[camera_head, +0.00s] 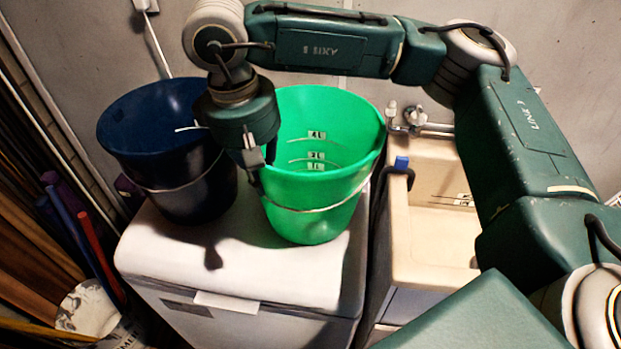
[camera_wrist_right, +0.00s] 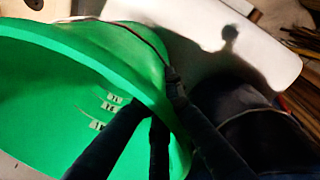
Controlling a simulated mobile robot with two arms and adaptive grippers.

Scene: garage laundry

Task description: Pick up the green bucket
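The green bucket (camera_head: 316,205) stands upright on the white machine top. It has a thin wire handle and volume marks inside, and fills the left of the right wrist view (camera_wrist_right: 40,105). My right gripper (camera_head: 262,165) points down at the bucket's left rim. My left gripper is not in view.
A dark blue bucket (camera_head: 184,192) stands close on the left, on the same white machine (camera_head: 255,272). A beige sink (camera_head: 425,250) with a tap (camera_head: 415,118) is just right of the green bucket. Boards and poles lean at the far left. A wall stands behind.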

